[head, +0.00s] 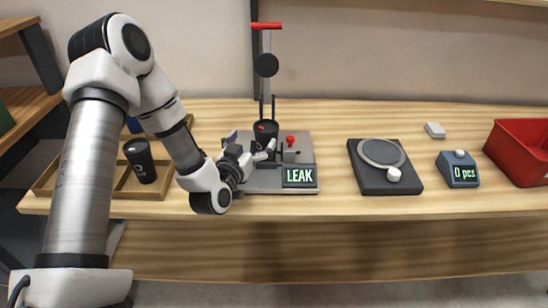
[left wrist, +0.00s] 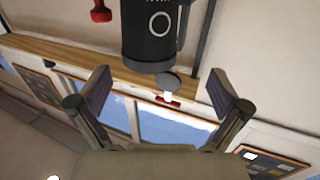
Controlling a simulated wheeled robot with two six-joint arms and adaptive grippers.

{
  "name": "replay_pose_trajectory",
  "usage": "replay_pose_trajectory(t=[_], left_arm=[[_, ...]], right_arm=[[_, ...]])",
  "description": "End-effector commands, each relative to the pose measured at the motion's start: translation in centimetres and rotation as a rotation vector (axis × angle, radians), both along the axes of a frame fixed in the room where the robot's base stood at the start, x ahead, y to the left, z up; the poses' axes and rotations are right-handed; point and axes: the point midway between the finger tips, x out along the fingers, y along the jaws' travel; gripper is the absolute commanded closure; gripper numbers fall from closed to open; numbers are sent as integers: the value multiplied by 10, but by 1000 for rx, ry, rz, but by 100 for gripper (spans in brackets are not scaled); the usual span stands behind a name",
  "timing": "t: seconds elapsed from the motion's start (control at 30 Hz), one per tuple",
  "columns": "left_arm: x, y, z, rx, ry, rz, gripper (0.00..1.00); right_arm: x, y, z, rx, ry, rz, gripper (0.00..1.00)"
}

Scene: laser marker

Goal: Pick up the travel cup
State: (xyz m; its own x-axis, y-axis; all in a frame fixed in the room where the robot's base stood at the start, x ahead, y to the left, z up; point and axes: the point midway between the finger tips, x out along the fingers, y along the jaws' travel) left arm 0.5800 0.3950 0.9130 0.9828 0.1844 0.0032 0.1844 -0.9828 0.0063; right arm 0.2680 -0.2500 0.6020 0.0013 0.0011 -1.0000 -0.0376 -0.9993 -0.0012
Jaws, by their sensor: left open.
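A dark travel cup (head: 265,133) stands upright on the grey leak-test fixture (head: 260,180), whose display reads "LEAK". In the left wrist view the dark cup (left wrist: 150,35) with a ring mark shows at the top, ahead of my fingers. My left gripper (head: 262,155) is beside the cup's lower part in the head view. In the left wrist view my left gripper (left wrist: 158,92) has its fingers spread apart with nothing between them. A second dark cup (head: 140,160) stands in the wooden tray at the left. My right gripper is not in view.
The fixture has a tall post with a red top bar (head: 266,26) and a red knob (head: 290,140). A dark plate with a ring (head: 375,180), a blue counter reading "0 pcs" (head: 458,170) and a red bin (head: 520,150) stand to the right. The wooden tray (head: 130,193) is at the left.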

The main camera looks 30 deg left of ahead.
Motion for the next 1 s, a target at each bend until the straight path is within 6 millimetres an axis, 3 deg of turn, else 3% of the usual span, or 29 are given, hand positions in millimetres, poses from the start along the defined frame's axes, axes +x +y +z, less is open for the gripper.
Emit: replay_pose_trajectory(t=[0.33,0.6,0.77,1.0], left_arm=[[55,1,6,3,3,-3,0],[61,3,5,-1,4,-2,0],[61,3,5,-1,4,-2,40],[61,3,5,0,3,-2,43]], right_arm=[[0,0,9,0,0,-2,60],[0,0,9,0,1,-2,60],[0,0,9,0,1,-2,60],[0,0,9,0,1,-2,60]])
